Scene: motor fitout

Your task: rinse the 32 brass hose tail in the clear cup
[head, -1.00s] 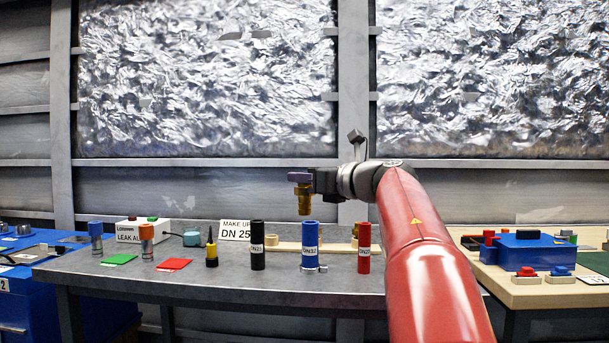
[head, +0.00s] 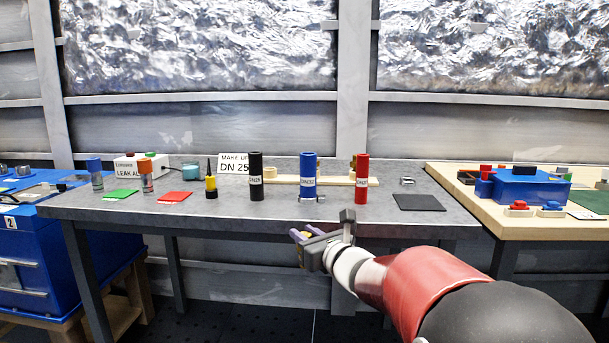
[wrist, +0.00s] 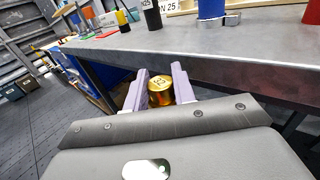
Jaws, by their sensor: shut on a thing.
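My gripper (head: 296,236) is low in front of the bench's front edge, apart from it. In the wrist view its two pale purple fingers (wrist: 157,88) are shut on the brass hose tail (wrist: 160,93), whose round end faces the camera. A dark mark on that end is too small to read surely. In the head view the hose tail is mostly hidden by the gripper. I cannot make out an open clear cup in either view.
The grey bench (head: 220,211) carries black (head: 256,177), blue (head: 308,175) and red (head: 361,180) hose pieces. Two clear tubes with blue (head: 95,174) and orange (head: 146,177) tops stand left. A black mat (head: 419,202) lies right. A wooden bench (head: 450,200) adjoins.

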